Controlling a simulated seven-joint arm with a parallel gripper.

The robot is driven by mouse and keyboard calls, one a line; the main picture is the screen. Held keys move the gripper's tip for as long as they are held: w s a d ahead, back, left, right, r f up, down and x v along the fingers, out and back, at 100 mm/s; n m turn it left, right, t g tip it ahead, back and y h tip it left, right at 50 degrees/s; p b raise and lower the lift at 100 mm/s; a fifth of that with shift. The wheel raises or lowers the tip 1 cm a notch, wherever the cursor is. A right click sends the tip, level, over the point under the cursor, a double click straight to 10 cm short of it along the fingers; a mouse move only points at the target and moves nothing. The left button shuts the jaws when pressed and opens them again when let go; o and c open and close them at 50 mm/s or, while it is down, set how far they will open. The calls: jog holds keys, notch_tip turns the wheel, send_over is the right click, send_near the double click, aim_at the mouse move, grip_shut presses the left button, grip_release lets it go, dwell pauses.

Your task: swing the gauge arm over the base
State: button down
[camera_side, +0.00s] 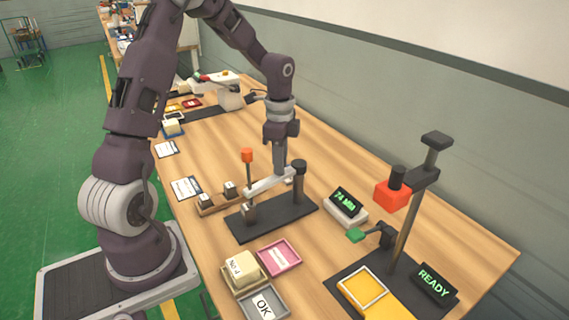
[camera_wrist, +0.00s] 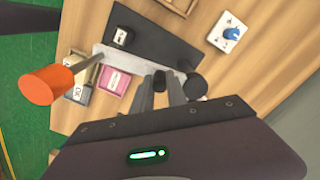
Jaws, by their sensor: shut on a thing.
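The gauge arm (camera_side: 268,182) is a light grey bar reaching left from the black post (camera_side: 299,168) on the dark base (camera_side: 275,222). An orange knob (camera_side: 247,155) stands on a thin rod at its free end. My gripper (camera_side: 288,178) is shut on the bar near the post; the exact grip is partly hidden. The wrist view shows the fingers (camera_wrist: 162,92), the bar (camera_wrist: 120,64) and the knob (camera_wrist: 48,85). There the bar lies at a small angle along the base's (camera_wrist: 150,35) edge. A small block (camera_side: 249,212) sits on the base's left end.
A wooden holder (camera_side: 210,208) with two small blocks is left of the base. A pink tray (camera_side: 282,257), a tray with a yellowish block (camera_side: 243,267) and an OK tray (camera_side: 264,304) are in front. A display (camera_side: 346,204) and a press stand (camera_side: 403,230) are right.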

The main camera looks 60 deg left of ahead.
jog(key=shift+a+m, duration=0.5)
jog(key=shift+m, duration=0.3)
jog(key=c, duration=1.3)
grip_release()
jog(key=shift+r, duration=0.1)
notch_tip(320, 180, up, 7)
jog(key=shift+f, duration=0.1)
